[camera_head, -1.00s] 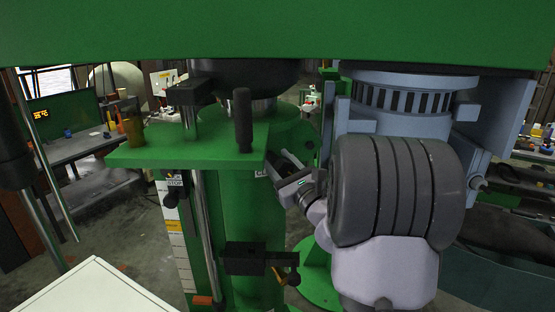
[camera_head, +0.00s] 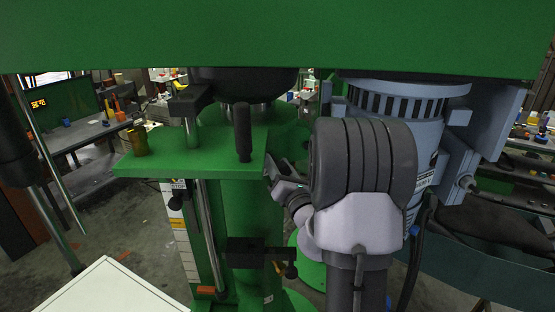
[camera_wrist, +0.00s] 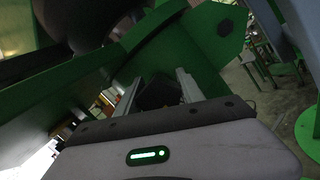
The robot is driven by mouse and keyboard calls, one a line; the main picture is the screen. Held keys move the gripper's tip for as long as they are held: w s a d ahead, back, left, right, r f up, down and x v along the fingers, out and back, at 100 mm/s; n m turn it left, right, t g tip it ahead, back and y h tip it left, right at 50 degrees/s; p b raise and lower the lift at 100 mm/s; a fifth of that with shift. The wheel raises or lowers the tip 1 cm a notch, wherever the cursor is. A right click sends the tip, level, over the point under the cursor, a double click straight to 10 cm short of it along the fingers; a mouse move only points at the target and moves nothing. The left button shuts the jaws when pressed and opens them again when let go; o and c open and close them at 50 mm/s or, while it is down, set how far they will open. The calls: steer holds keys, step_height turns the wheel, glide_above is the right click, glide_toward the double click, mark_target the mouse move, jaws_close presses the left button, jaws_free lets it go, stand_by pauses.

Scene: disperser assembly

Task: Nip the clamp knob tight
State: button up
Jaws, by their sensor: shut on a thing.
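The clamp knob (camera_wrist: 160,94) is a dark, faceted piece between the two pale fingers in the wrist view. My gripper (camera_wrist: 157,88) is shut on it, with a finger on each side. In the head view my gripper (camera_head: 272,172) is at the right edge of the green bracket plate (camera_head: 190,153), beside the green column (camera_head: 238,215). The knob cannot be made out there; the gripper and plate edge hide it. How tight the knob is cannot be seen.
A black upright handle (camera_head: 243,135) stands just left of my gripper. A black clamp block (camera_head: 250,252) with a small lever sits lower on the column. A blue-grey motor (camera_head: 405,105) is at the right. A white tabletop (camera_head: 105,290) is at front left.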

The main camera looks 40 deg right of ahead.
steer(key=shift+m, duration=0.3)
steer(key=o, duration=1.3)
